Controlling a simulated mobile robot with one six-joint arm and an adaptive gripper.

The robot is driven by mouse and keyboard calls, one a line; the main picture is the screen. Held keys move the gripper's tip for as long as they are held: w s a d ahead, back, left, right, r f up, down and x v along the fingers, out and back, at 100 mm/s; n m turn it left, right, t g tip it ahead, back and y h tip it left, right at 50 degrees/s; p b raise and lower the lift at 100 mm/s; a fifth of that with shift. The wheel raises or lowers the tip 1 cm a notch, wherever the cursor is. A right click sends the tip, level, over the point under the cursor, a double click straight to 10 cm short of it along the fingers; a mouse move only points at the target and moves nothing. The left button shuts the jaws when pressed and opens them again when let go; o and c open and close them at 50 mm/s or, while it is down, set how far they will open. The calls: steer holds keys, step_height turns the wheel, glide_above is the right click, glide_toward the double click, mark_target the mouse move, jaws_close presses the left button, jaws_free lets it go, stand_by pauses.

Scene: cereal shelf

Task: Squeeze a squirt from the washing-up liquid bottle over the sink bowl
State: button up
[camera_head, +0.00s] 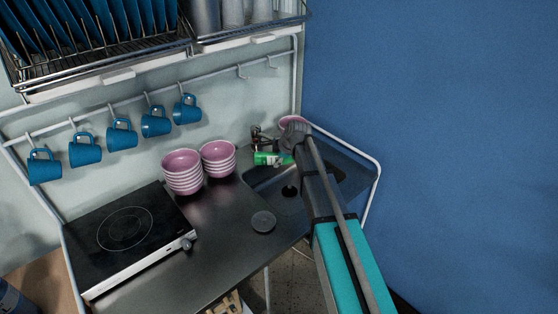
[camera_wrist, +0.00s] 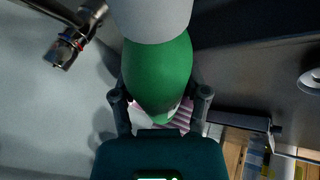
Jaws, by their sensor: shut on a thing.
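The washing-up liquid bottle (camera_head: 266,158) is green with a pale part, and in the head view it lies roughly sideways above the back of the sink bowl (camera_head: 268,183). My gripper (camera_head: 290,158) is at its right end in that view, partly hidden by my arm. In the wrist view the green bottle (camera_wrist: 158,70) fills the middle, with a grey-white part at the top of the picture. The fingers of my gripper (camera_wrist: 160,100) stand on both sides of it, shut on it. Whether any liquid comes out cannot be seen.
The tap (camera_head: 260,140) is close behind the bottle and also shows in the wrist view (camera_wrist: 66,46). Pink bowl stacks (camera_head: 182,172) stand left of the sink, near a black hob (camera_head: 125,228). A round grey disc (camera_head: 263,221) lies on the counter. Blue mugs (camera_head: 156,122) hang behind.

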steer(key=shift+d+r+y+b, duration=0.15)
steer(key=shift+y+b, duration=0.55)
steer(key=shift+y, duration=0.5)
steer(key=y+b, duration=0.1)
steer(key=d+m+y+b, duration=0.1)
steer(key=b, duration=0.1)
steer(key=shift+t+y, duration=0.4)
steer(key=shift+d+r+m+y+b, duration=0.15)
steer(key=shift+d+m+y+b, duration=0.2)
steer(key=shift+y+b, duration=0.6)
steer(key=shift+r+t, duration=0.1)
steer(key=shift+t, duration=0.2)
steer(key=shift+c, duration=0.2)
jaws_close()
